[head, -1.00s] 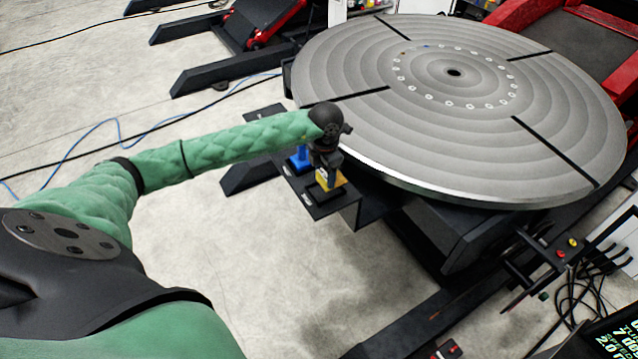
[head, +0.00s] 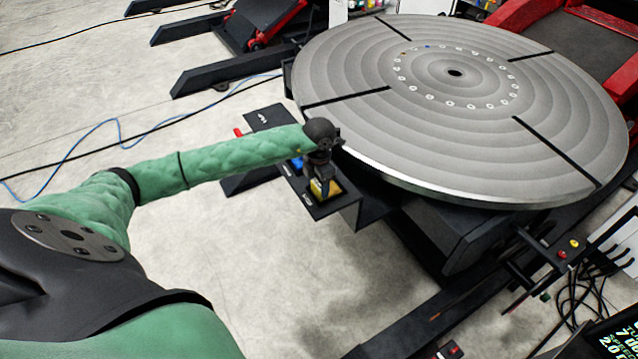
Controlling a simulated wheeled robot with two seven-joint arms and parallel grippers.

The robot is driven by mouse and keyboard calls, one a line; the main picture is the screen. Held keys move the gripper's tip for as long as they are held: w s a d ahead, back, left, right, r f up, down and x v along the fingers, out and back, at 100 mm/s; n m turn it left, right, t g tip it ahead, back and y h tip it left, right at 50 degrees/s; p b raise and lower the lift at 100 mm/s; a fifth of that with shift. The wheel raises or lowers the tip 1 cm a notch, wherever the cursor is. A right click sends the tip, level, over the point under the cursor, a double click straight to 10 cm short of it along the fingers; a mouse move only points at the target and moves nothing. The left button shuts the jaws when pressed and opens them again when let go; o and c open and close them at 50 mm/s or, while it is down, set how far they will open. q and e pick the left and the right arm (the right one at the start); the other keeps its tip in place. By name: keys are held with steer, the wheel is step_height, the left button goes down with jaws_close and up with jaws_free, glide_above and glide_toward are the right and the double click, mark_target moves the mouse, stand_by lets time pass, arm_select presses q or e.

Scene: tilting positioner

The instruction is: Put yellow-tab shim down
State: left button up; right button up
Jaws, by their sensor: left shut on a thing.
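The yellow-tab shim (head: 333,187) is at my left gripper (head: 322,182), over the right end of the dark shelf (head: 345,208) beside the turntable. My left gripper points down and is shut on the shim. The fingers partly cover the shim, and I cannot tell whether it touches the shelf. A blue-tab piece (head: 297,163) sits on the shelf just left of the gripper, partly behind my wrist. My right gripper is out of view.
The large round turntable (head: 450,130) fills the right, its rim close to my left wrist. A red tab (head: 238,132) shows at the shelf's far left end, behind my forearm. A control box with buttons (head: 567,250) is at the lower right.

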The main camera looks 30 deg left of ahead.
arm_select(q)
steer(key=o, duration=1)
steer(key=shift+f, duration=0.1)
